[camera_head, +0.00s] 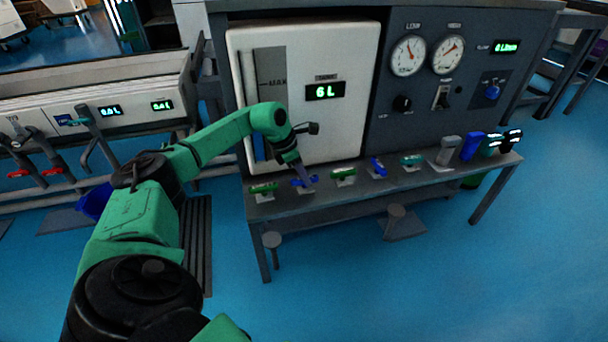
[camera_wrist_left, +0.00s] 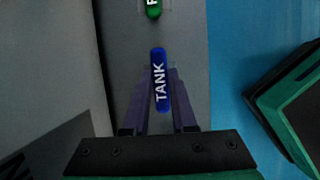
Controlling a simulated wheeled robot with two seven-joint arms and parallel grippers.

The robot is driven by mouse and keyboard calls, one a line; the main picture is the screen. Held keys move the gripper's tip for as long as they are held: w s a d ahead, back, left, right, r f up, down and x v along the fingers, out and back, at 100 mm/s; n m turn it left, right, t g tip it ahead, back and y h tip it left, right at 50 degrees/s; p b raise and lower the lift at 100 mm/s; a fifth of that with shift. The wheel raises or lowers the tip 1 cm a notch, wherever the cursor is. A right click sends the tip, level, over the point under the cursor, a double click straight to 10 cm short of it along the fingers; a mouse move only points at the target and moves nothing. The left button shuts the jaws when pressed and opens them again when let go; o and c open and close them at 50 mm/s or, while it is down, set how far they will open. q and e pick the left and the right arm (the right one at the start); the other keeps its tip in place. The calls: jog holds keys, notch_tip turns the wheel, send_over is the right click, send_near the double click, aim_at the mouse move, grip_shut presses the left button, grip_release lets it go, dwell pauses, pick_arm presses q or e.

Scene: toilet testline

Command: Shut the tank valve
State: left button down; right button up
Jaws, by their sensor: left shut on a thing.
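The tank valve (camera_wrist_left: 160,80) is a blue lever handle marked "TANK"; in the left wrist view it points lengthwise away from my gripper. It also shows in the head view (camera_head: 300,182) on the bench ledge, partly hidden by the fingers. My left gripper (camera_wrist_left: 160,98) has a purple finger on each side of the handle and is shut on it. In the head view my left gripper (camera_head: 306,178) reaches down to the ledge from the left. The tank display (camera_head: 324,91) reads "6 L". My right gripper is not in view.
A green handle (camera_head: 263,189) stands left of the tank valve and another green handle (camera_head: 343,174) right of it. More handles and bottles line the ledge. The white tank panel (camera_head: 350,50) rises close behind. Blue floor is open in front.

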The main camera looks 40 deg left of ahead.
pick_arm(q)
jog(key=c, duration=0.7)
grip_release()
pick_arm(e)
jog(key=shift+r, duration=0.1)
pick_arm(q)
jog(key=p+v, duration=0.4)
jog(key=v, duration=1)
jog(key=shift+r+p, duration=0.35)
jog(key=shift+p, duration=0.05)
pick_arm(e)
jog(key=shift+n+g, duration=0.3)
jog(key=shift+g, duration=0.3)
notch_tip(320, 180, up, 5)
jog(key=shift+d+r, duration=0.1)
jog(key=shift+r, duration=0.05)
